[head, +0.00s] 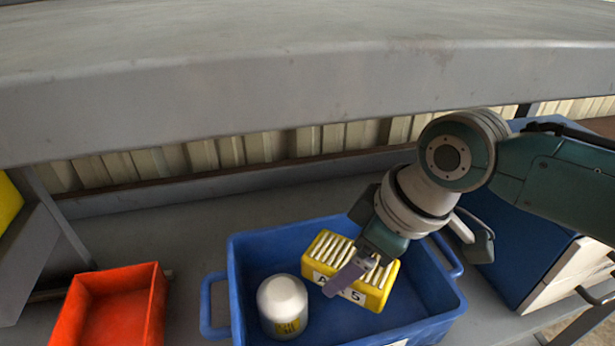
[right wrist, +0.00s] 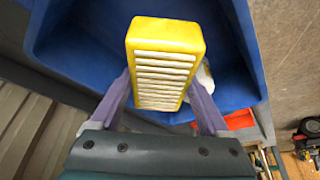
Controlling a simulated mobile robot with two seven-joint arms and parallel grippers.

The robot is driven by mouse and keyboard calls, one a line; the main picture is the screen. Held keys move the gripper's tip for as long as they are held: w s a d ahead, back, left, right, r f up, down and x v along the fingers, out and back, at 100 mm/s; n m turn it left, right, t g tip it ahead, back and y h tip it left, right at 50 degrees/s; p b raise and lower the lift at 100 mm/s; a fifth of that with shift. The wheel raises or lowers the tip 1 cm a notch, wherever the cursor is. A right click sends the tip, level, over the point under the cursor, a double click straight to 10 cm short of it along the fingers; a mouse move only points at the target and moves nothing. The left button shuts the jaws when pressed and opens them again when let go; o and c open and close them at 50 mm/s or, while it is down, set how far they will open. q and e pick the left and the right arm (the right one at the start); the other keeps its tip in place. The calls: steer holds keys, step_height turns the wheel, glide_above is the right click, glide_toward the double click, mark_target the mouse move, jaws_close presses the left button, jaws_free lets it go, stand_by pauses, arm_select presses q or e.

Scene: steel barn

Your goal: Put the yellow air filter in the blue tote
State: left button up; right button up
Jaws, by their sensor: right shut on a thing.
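The yellow air filter (head: 374,292) has white pleats and a label on its side. My right gripper (head: 362,268) is shut on it and holds it over the blue tote (head: 262,243), within the tote's outline. In the right wrist view the air filter (right wrist: 165,62) sits between the two purple fingers of my right gripper (right wrist: 162,98). The blue tote (right wrist: 72,58) lies behind it there. I cannot tell whether the filter touches the tote floor. My left gripper is not in view.
A white bottle (head: 282,305) with a yellow label stands in the tote's left part. A red bin (head: 112,308) is left of the tote. A grey shelf (head: 300,90) spans above. A blue and white box (head: 530,250) stands right of the tote.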

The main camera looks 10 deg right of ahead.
steer(key=shift+f+b, duration=0.45)
steer(key=shift+f, duration=0.15)
steer(key=o, duration=1.3)
steer(key=shift+c, duration=0.2)
steer(key=shift+r, duration=0.15)
steer(key=p+v, duration=0.1)
steer(key=v, duration=0.2)
steer(key=shift+w+a+r, duration=0.1)
steer(key=shift+w, duration=0.1)
steer(key=shift+s+d+r, duration=0.35)
steer(key=shift+s+d, duration=0.15)
steer(key=s+d+b, duration=0.1)
steer(key=s+d, duration=0.6)
steer(key=shift+d, duration=0.25)
steer(key=shift+s+d, duration=0.25)
